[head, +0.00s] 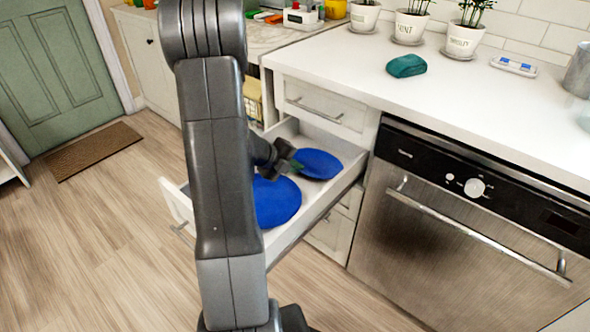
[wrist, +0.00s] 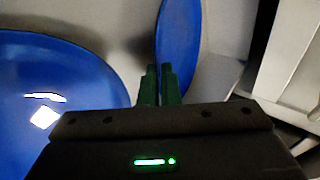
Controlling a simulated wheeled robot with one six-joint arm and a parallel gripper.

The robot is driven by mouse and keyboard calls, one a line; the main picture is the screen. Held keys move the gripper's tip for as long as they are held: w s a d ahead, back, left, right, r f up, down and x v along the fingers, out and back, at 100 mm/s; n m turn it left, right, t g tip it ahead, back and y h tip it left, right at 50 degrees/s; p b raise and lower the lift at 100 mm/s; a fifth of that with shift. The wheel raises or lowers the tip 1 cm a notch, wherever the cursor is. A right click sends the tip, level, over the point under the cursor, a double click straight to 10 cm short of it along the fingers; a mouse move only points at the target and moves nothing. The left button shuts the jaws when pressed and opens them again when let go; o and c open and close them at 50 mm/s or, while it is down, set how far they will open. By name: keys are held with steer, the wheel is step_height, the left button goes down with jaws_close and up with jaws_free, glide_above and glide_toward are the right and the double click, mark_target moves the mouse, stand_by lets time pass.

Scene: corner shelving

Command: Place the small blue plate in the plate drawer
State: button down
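The small blue plate (head: 318,164) is inside the open white drawer (head: 306,225), toward its back right. In the wrist view the small plate (wrist: 180,42) shows as a narrow, tilted disc beyond my fingertips. My gripper (head: 293,166) reaches into the drawer. Its green fingers (wrist: 158,86) are close together and look shut on the near rim of the small plate; the exact contact is partly hidden. A larger blue plate (head: 277,203) lies in the drawer nearer its front, partly hidden by my arm; it fills the left of the wrist view (wrist: 60,82).
A closed drawer (head: 325,110) is above the open one, under the white counter (head: 470,95). A steel dishwasher (head: 460,235) stands to the right. A teal object (head: 406,65) and potted plants are on the counter.

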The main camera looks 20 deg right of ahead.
steer(key=shift+f, duration=0.1)
steer(key=c, duration=1.6)
jaws_free()
steer(key=shift+c, duration=0.2)
steer(key=shift+a+r, duration=0.15)
steer(key=shift+r, duration=0.25)
steer(key=p+v, duration=0.4)
steer(key=v, duration=0.7)
steer(key=shift+a, duration=0.25)
steer(key=shift+s+r, duration=0.1)
